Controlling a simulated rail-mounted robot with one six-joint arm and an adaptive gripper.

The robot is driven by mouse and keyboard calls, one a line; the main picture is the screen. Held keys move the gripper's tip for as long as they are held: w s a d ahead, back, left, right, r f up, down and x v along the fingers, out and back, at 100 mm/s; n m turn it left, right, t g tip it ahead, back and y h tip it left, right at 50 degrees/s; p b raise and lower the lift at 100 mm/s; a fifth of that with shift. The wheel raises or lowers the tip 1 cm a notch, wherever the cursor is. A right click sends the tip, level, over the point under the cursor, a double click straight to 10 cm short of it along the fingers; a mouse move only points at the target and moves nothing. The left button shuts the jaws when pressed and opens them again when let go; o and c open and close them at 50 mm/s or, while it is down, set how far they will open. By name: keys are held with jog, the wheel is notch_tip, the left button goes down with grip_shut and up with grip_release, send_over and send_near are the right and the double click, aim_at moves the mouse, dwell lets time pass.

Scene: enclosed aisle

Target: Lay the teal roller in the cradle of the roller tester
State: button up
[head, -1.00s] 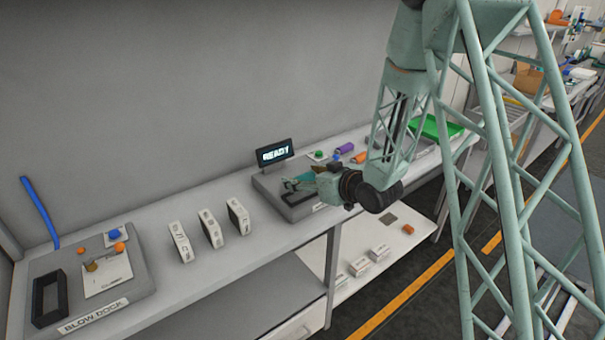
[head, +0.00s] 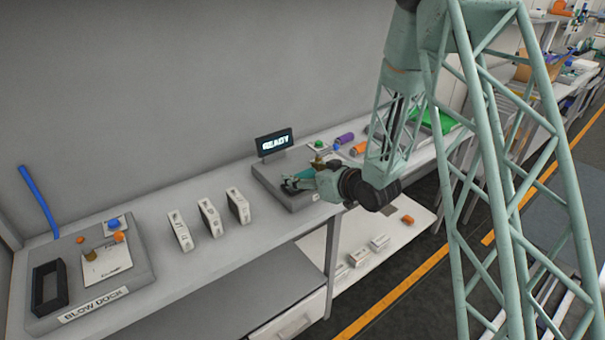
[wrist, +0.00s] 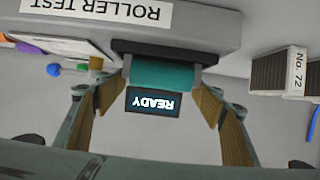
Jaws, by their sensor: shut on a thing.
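The teal roller (wrist: 162,75) lies crosswise between my gripper's fingers in the wrist view. My gripper (wrist: 161,82) is shut on it at both ends. The roller is right beside the dark cradle (wrist: 165,48) of the roller tester (wrist: 215,25), overlapping its edge in this view. Whether it touches the cradle or hangs just above it I cannot tell. In the head view my gripper (head: 299,183) is over the grey tester (head: 292,202) and hides most of the cradle. The tester's screen (head: 274,142) reads READY.
White numbered boxes (head: 209,218) stand left of the tester. The blow dock (head: 130,285) is at the far left of the bench. A purple cylinder (head: 345,138) and an orange one (head: 358,149) lie to the right, before a green tray (head: 440,122). Bare bench lies around the boxes.

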jog(key=shift+f+b, duration=0.55)
jog(key=shift+f, duration=0.05)
dwell(0.5)
jog(key=o, duration=1)
jog(key=shift+s, duration=0.1)
jog(key=shift+v, duration=5.95)
